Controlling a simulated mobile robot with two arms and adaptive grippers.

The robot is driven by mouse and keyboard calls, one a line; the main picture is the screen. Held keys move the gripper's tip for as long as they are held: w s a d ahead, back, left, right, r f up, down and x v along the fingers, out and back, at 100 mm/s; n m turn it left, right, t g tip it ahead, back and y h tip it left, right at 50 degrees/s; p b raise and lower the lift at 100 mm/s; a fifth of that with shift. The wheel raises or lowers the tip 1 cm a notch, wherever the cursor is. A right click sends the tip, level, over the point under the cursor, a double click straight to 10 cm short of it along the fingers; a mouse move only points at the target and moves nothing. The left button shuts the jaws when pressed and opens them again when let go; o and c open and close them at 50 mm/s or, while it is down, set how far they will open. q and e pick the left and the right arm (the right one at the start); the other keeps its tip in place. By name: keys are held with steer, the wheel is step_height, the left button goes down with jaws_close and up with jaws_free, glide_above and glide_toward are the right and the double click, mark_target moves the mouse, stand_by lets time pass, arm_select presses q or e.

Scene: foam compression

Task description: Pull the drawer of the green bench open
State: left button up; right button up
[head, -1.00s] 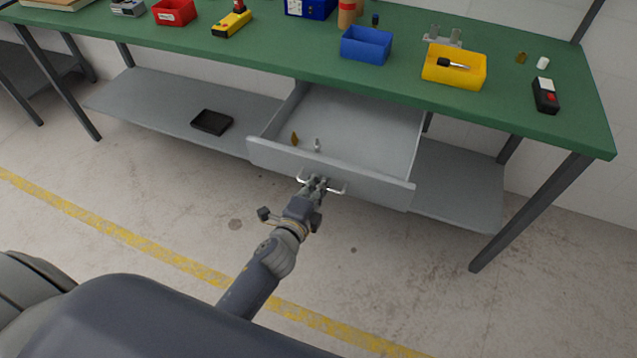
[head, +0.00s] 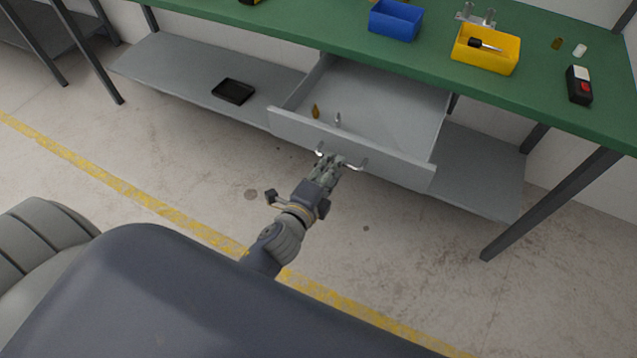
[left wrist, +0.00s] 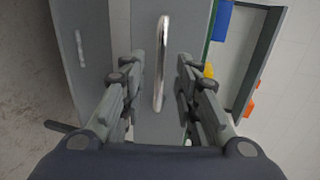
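The green bench (head: 430,62) has a grey drawer (head: 385,105) under its top, pulled well out so its inside shows. Its front (head: 395,168) carries a silver bar handle (head: 360,164). My left gripper (head: 333,163) is at the middle of this handle. In the left wrist view, a handle (left wrist: 161,62) lies between the two fingers of my left gripper (left wrist: 161,70), with a gap on each side. The fingers are apart and do not clamp it. My right gripper is not in view.
A small brass item (head: 315,111) and a small grey item (head: 337,119) are in the drawer. A black tray (head: 233,91) lies on the lower shelf (head: 180,72). Blue (head: 396,20) and yellow (head: 486,50) bins stand on the bench. The floor before the drawer is clear.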

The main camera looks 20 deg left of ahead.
arm_select(q)
steer(key=v, duration=0.8)
steer(key=s+f+n+g, duration=0.2)
steer(key=s+f, duration=0.1)
steer(key=f, duration=0.7)
steer(key=s+f+n+g, duration=0.3)
steer(key=s+f, duration=0.1)
steer(key=f, duration=0.5)
steer(key=s+f+n+g, duration=0.2)
steer(key=s+f, duration=0.1)
steer(key=f, duration=0.7)
steer(key=s+a+f+n+g, duration=0.2)
steer(key=s+f, duration=0.6)
steer(key=s, duration=0.4)
steer(key=s+a+f+n+g, duration=0.3)
steer(key=s+f+n+g, duration=0.2)
steer(key=s, duration=0.7)
step_height(320, 180, down, 4)
steer(key=shift+s+f+n+g+y, duration=0.1)
steer(key=shift+s+n+g+y, duration=0.25)
steer(key=shift+n, duration=0.65)
